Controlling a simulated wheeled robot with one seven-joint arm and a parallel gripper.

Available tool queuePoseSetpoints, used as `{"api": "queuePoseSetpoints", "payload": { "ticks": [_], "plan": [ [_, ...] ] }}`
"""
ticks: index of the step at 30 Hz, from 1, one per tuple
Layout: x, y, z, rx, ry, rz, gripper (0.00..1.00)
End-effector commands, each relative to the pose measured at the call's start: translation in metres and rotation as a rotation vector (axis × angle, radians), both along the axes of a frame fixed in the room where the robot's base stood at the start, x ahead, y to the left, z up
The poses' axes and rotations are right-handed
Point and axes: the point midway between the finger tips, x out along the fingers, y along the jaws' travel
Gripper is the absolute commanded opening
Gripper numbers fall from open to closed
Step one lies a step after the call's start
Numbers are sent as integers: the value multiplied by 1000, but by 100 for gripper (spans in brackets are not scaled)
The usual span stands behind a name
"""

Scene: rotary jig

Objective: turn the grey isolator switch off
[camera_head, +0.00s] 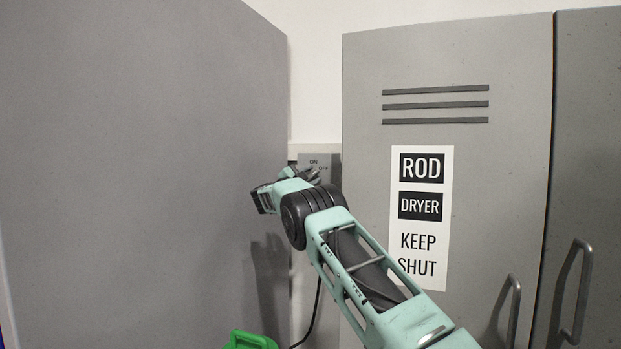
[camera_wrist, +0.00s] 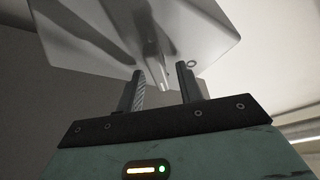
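The grey isolator switch (camera_head: 316,160) is on the back wall, in the gap between a large grey panel and the cabinet. My gripper (camera_wrist: 159,70) is open, with one finger on each side of the lever. Gaps show on both sides. Whether the lever points to ON or OFF is hidden in the head view.
A large grey panel (camera_head: 140,170) stands close on the left. The grey cabinet (camera_head: 365,100), marked ROD DRYER KEEP SHUT, stands on the right with bar handles (camera_head: 514,310). A green object (camera_head: 250,341) and a black cable (camera_head: 313,315) are low in the gap.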

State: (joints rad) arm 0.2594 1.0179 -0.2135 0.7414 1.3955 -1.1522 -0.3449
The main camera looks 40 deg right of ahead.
Motion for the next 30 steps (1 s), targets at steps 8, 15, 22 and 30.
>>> {"api": "queuePoseSetpoints", "payload": {
  "ticks": [8, 15, 22, 30],
  "plan": [
    [-2, 36, -14, 0, 0, 4, 36],
    [-7, 91, -29, 1, -1, 5, 36],
    [-11, 138, -39, 1, 0, 3, 36],
    [-14, 165, -44, 1, -1, 1, 36]
  ]
}}
